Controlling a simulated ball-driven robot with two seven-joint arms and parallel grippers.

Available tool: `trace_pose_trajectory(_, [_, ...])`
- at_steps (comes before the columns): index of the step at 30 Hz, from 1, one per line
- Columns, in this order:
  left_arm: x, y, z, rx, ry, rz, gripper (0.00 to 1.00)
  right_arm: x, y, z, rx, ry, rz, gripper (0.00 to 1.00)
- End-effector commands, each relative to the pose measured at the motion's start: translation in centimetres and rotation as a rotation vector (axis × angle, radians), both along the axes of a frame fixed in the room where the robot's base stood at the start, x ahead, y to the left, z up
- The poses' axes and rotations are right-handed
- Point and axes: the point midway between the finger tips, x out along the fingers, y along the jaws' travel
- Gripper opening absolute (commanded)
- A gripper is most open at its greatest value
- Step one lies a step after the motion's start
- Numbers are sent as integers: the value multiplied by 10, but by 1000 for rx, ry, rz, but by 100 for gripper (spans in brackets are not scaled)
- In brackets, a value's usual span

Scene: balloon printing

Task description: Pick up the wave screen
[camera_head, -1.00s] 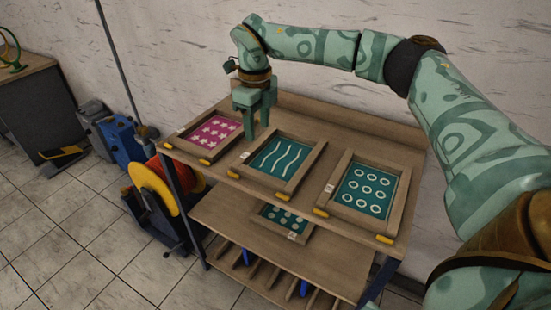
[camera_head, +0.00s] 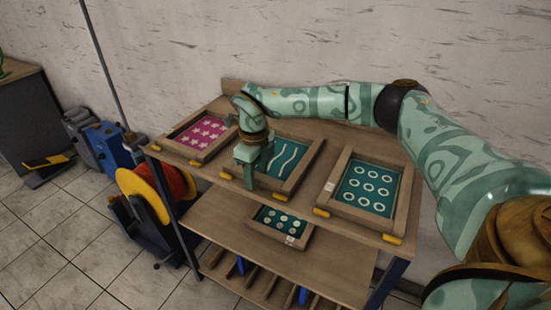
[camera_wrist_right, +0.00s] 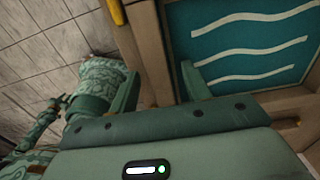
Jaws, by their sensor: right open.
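The wave screen (camera_head: 292,158), a teal panel with white wavy lines in a wooden frame, lies in the middle of the upper shelf. It also fills the upper right of the right wrist view (camera_wrist_right: 235,38). My right gripper (camera_head: 250,178) is open at the left side of the wave screen and hides part of that side in the head view. In the right wrist view, the right gripper's fingers (camera_wrist_right: 158,82) stand on either side of one wooden frame rail. I cannot tell whether they touch it.
A pink star screen (camera_head: 203,132) lies to the left and a teal circle screen (camera_head: 368,187) to the right on the wooden shelf. A teal dotted screen (camera_head: 278,223) lies on the lower shelf. A cable reel (camera_head: 150,193) stands at the left.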

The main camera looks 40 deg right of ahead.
Motion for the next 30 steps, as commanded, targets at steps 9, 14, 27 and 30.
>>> trace_pose_trajectory(9, [0, 0, 0, 0, 0, 0, 23, 0, 0, -2, 0, -1, 0, 23])
trace_pose_trajectory(14, [0, 0, -1, 0, 0, 0, 23, 0, 0, -2, 1, -2, 0, 0])
trace_pose_trajectory(27, [3, 0, 9, 0, -9, 0, 23, 1, 0, 19, 1, -5, 0, 0])
trace_pose_trajectory(30, [7, 0, 19, 1, -16, 0, 23, -1, 1, 40, 2, -7, 1, 0])
